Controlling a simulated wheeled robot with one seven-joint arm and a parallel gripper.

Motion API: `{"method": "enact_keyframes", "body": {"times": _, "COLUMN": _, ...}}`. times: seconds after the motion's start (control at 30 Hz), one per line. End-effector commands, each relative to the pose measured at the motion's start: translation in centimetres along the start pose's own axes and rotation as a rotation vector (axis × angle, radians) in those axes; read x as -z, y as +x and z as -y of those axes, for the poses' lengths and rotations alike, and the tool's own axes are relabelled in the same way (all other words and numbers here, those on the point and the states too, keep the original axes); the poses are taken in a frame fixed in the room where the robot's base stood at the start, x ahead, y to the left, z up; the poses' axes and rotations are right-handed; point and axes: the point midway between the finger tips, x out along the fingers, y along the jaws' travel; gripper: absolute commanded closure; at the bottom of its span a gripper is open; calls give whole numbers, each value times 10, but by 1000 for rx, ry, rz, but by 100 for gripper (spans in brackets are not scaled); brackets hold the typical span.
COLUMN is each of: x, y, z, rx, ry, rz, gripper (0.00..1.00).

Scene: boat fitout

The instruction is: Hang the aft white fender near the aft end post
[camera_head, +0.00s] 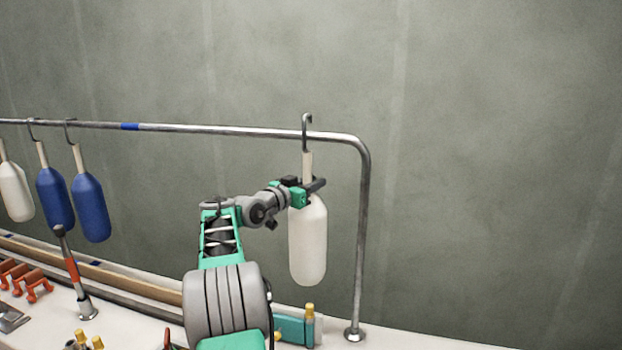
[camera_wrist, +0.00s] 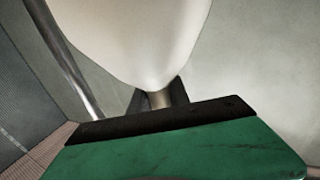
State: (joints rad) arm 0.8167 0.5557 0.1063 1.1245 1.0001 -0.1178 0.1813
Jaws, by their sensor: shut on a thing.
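A white fender (camera_head: 308,240) hangs upright below the rail near its right end, beside the aft end post (camera_head: 361,240). Its hook (camera_head: 305,130) is at the rail's height and rises above the rail; I cannot tell whether it bears on the rail. My gripper (camera_head: 312,187) is shut on the fender's narrow neck, just above the body. In the wrist view the white fender (camera_wrist: 135,35) fills the top middle, with its neck between the dark fingers (camera_wrist: 158,100). The hook is out of that view.
The metal rail (camera_head: 230,130) carries a blue band (camera_head: 130,127). Two blue fenders (camera_head: 91,207) and another white fender (camera_head: 15,192) hang at the left. Orange clips (camera_head: 38,288) and yellow-topped items (camera_head: 310,312) are on the deck below. Space right of the post is clear.

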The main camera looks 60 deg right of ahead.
Motion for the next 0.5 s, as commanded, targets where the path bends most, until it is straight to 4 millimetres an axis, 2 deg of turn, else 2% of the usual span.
{"method": "enact_keyframes", "body": {"times": 0.03, "x": 6, "y": 4, "z": 1, "rx": -1, "ry": 1, "rz": -3, "gripper": 100}}
{"method": "enact_keyframes", "body": {"times": 0.17, "x": 6, "y": 12, "z": 4, "rx": -1, "ry": 2, "rz": -4, "gripper": 100}}
{"method": "enact_keyframes", "body": {"times": 0.2, "x": -6, "y": 12, "z": 4, "rx": 0, "ry": 3, "rz": -4, "gripper": 100}}
{"method": "enact_keyframes", "body": {"times": 0.23, "x": -9, "y": 11, "z": 4, "rx": 0, "ry": 3, "rz": -4, "gripper": 100}}
{"method": "enact_keyframes", "body": {"times": 0.5, "x": -28, "y": 11, "z": 4, "rx": 0, "ry": 3, "rz": -4, "gripper": 100}}
